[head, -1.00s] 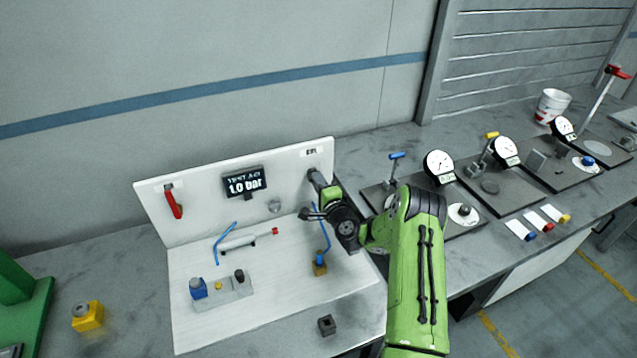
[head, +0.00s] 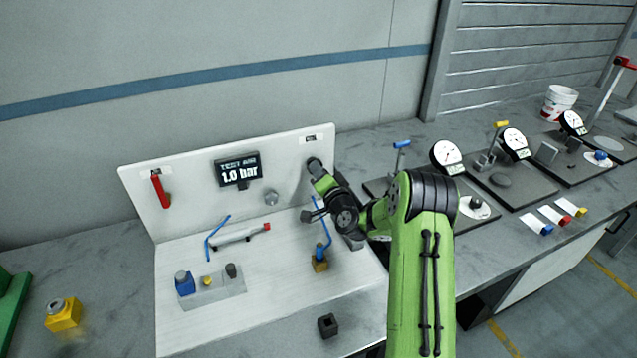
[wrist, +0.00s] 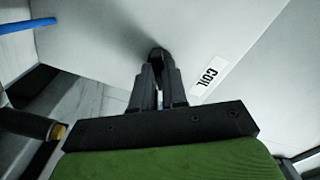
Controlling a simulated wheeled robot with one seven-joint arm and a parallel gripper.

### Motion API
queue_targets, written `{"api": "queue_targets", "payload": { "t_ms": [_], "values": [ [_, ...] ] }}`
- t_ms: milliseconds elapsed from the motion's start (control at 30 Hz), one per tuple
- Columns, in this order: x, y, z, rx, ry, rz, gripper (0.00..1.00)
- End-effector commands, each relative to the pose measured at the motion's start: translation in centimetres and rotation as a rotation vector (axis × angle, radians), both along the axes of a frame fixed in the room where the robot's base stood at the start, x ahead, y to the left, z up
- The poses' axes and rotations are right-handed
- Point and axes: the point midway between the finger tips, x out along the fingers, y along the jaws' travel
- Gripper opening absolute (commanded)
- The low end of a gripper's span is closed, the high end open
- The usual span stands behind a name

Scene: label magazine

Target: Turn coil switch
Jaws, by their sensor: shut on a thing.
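The coil switch (wrist: 158,54) is a dark knob on the upright white panel (head: 220,205), beside a label reading COIL (wrist: 208,80). In the head view the switch sits at the panel's upper right, largely covered by my gripper (head: 315,168). In the wrist view my gripper (wrist: 158,72) points straight at the panel, its two dark fingers shut on the switch. A narrow gap shows between the fingers nearer the palm. The exact angle of the switch is hidden by the fingers.
A display (head: 238,170) reads 1.0 bar. A red handle (head: 161,190) hangs at the panel's left. A blue hose (head: 324,236) rises just below my wrist. A block with knobs (head: 212,290) stands on the base board. Gauges (head: 446,153) stand at right.

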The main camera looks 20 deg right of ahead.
Motion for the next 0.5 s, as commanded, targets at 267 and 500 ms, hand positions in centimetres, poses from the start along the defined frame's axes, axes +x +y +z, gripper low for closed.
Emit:
{"api": "queue_targets", "payload": {
  "t_ms": [267,500],
  "values": [
    [-0.02,0.00,-0.36,-0.141,0.003,-0.001,0.00],
    [-0.04,-0.05,-0.24,-0.188,0.005,-0.001,0.00]
  ]
}}
